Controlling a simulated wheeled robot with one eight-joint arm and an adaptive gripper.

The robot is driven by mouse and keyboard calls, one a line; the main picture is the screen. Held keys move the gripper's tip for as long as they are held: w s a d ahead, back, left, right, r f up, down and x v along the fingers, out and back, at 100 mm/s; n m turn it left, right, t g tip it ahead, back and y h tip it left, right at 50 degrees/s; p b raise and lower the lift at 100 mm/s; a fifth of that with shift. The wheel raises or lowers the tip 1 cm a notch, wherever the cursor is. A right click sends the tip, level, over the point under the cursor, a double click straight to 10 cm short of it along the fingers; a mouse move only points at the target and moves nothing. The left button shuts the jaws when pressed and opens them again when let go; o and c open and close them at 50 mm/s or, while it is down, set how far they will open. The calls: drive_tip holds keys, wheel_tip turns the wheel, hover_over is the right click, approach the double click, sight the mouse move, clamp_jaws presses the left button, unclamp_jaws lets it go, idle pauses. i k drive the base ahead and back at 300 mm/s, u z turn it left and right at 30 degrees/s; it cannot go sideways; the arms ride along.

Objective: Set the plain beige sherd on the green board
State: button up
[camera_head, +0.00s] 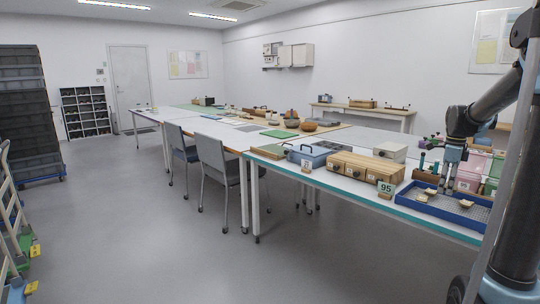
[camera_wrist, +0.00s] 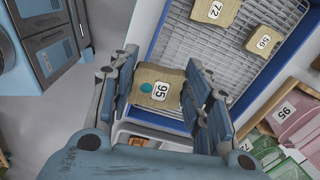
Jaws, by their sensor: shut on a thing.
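My gripper (camera_wrist: 162,84) is shut on a beige sherd (camera_wrist: 157,92) with a white label reading 95 and a small teal dot; the sherd sits between both fingers. In the head view my gripper (camera_head: 447,182) is low over the blue tray (camera_head: 440,222) at the right. Two other beige sherds, labelled 72 (camera_wrist: 217,10) and 56 (camera_wrist: 263,41), lie in the tray in the wrist view. A flat green board (camera_head: 279,134) lies on the table further back, left of the tray; it is out of the wrist view.
A 95 sign (camera_head: 385,187) stands by the tray's left end. Left of it are a wooden drawer box (camera_head: 350,168) and a blue case (camera_head: 313,153). Pink and green boxes (camera_head: 485,165) stand behind the tray. Grey chairs (camera_head: 213,160) stand by the table; open floor lies in front.

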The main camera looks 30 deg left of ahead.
sight(275, 150)
drive_tip(key=u, duration=0.5)
drive_tip(key=k, duration=0.6)
drive_tip(key=u, duration=0.9)
drive_tip(key=k, duration=0.6)
drive_tip(key=u, duration=0.95)
drive_tip(key=i, duration=3)
drive_tip(key=z, duration=0.5)
drive_tip(key=i, duration=0.9)
drive_tip(key=z, duration=0.95)
drive_tip(key=i, duration=0.6)
drive_tip(key=z, duration=0.5)
